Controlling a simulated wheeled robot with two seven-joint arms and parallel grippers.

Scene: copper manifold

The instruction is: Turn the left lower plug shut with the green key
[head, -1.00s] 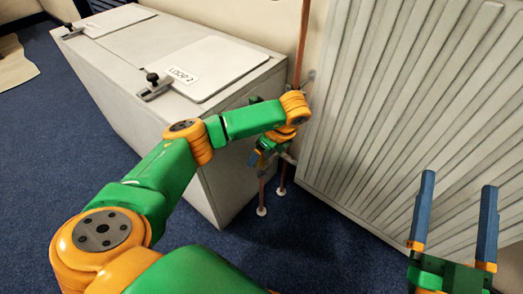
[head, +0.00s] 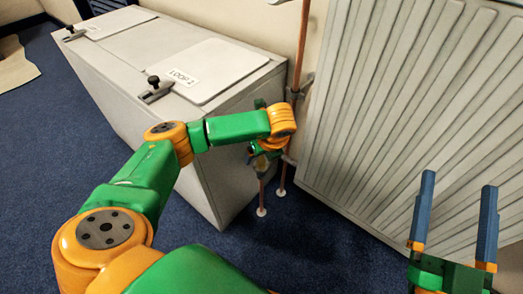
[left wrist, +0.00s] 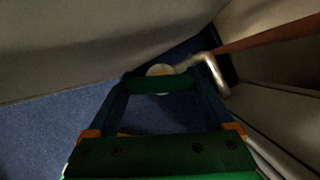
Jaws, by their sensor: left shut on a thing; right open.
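My left gripper (head: 262,163) is low beside the copper pipes, between the grey cabinet and the radiator. In the left wrist view its two fingers (left wrist: 163,92) are shut on the green key (left wrist: 160,84), which spans between the fingertips. A pale round plug end (left wrist: 160,70) shows just beyond the key. Whether the key touches it or is seated on it I cannot tell. In the head view my wrist hides most of the key and the plug. My right gripper (head: 457,222) is open and empty at the lower right, in front of the radiator.
A copper pipe (head: 299,50) rises along the wall, and thinner pipes with pale feet (head: 262,211) reach the carpet. The grey cabinet (head: 140,110) stands left and the ribbed radiator (head: 390,120) right, leaving a narrow gap. Blue carpet (head: 60,170) is clear at left.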

